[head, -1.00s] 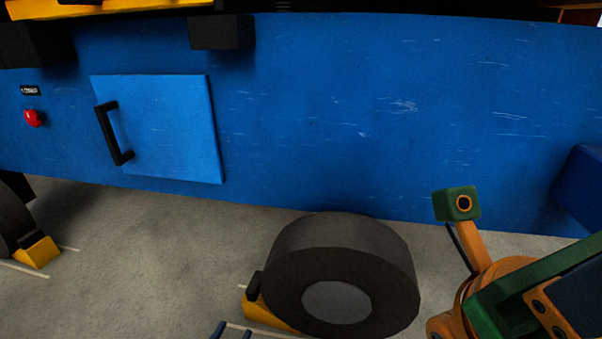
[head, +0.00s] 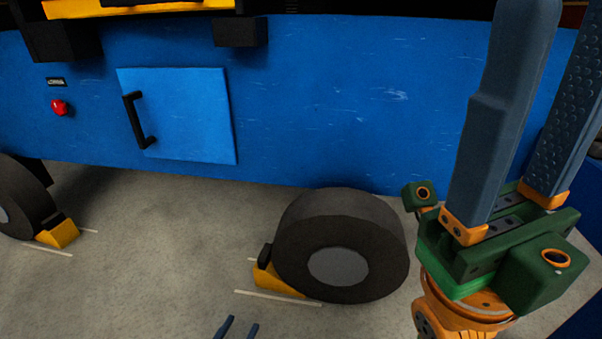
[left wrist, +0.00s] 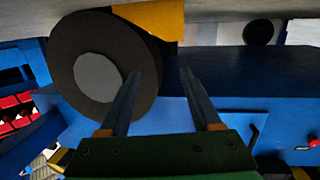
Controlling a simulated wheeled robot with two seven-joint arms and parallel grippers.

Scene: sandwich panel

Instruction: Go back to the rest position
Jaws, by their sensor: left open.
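My left gripper (head: 540,105) stands large at the right of the head view, its green palm low and its two blue-grey fingers pointing up. The fingers are wide apart with nothing between them. The left wrist view shows the same two fingers (left wrist: 160,85) apart and empty, with the blue vehicle side behind them, seen upside down. Two small dark prongs (head: 238,328) show at the bottom edge of the head view; they look like fingertips of my right gripper, but most is cut off.
A blue vehicle side (head: 320,110) spans the back, with a closed hatch (head: 190,115), a black handle (head: 138,120) and a red button (head: 59,107). A dark wheel (head: 340,215) stands beside a yellow chock (head: 275,282). Red bins (left wrist: 15,110) show in the left wrist view.

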